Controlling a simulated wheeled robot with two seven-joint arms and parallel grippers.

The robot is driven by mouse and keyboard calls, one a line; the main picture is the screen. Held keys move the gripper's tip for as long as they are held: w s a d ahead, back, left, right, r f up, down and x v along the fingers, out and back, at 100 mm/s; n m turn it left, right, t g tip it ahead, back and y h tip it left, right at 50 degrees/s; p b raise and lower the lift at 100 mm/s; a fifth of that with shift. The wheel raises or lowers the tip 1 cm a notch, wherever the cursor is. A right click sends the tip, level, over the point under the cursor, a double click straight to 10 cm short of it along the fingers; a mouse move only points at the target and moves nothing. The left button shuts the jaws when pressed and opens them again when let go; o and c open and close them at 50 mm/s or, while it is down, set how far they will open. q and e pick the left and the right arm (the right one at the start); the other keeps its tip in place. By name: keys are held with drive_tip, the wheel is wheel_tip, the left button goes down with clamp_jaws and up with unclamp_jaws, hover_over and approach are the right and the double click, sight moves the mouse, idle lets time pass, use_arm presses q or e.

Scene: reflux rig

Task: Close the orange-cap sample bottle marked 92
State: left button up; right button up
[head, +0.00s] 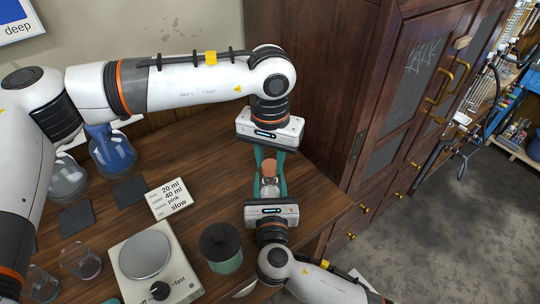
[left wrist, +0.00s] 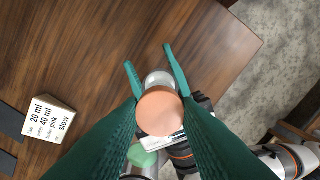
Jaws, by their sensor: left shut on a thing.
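The sample bottle (head: 268,188) is small and clear, and stands between my two facing grippers. Its orange cap (head: 269,168) shows above the glass, and I cannot tell whether it is seated or apart from it. My left gripper (head: 270,164) is shut on the cap from the far side. In the left wrist view the cap (left wrist: 160,112) lies between the teal fingers, with the clear glass (left wrist: 158,78) partly hidden behind it. My right gripper (head: 269,190) comes from the near side, with its fingers beside the glass; their grip is hidden. The number 92 is not readable.
A dark-lidded green jar (head: 220,240) stands close to the left of my right gripper. A hotplate (head: 146,256) and a note card (head: 168,198) are further left, with glassware beyond. A wooden cabinet (head: 320,90) rises at the right, near my left wrist.

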sight(270, 190)
use_arm(q)
drive_tip(key=shift+f, duration=0.65)
drive_tip(key=shift+f, duration=0.55)
drive_tip(key=m, duration=0.9)
drive_tip(key=shift+m, duration=0.4)
drive_tip(key=o, duration=0.9)
drive_tip(key=shift+o, duration=0.2)
